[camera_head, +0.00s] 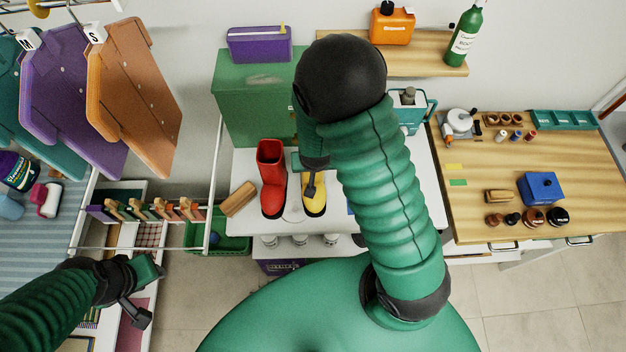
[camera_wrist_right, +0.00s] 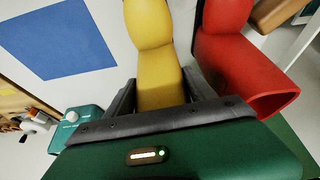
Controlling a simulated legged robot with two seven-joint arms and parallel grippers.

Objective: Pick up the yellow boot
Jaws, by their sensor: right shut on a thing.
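The yellow boot (camera_head: 315,200) stands on the white table beside the red boot (camera_head: 271,180), which is on its left. My right arm reaches over it from above and hides the boot's upper part in the head view. My right gripper (camera_head: 313,185) is shut on the yellow boot. In the right wrist view the yellow boot (camera_wrist_right: 158,75) runs between the two dark fingers, with the red boot (camera_wrist_right: 235,65) close on the right. I cannot tell whether the sole touches the table. My left gripper (camera_head: 143,292) is open and empty at the lower left, away from the boots.
The white table (camera_head: 415,200) also bears a wooden brush (camera_head: 238,199) left of the red boot and a teal machine (camera_head: 410,112) behind. A green cabinet (camera_head: 245,95) stands at the back left. A wooden worktop (camera_head: 480,170) with small goods is on the right.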

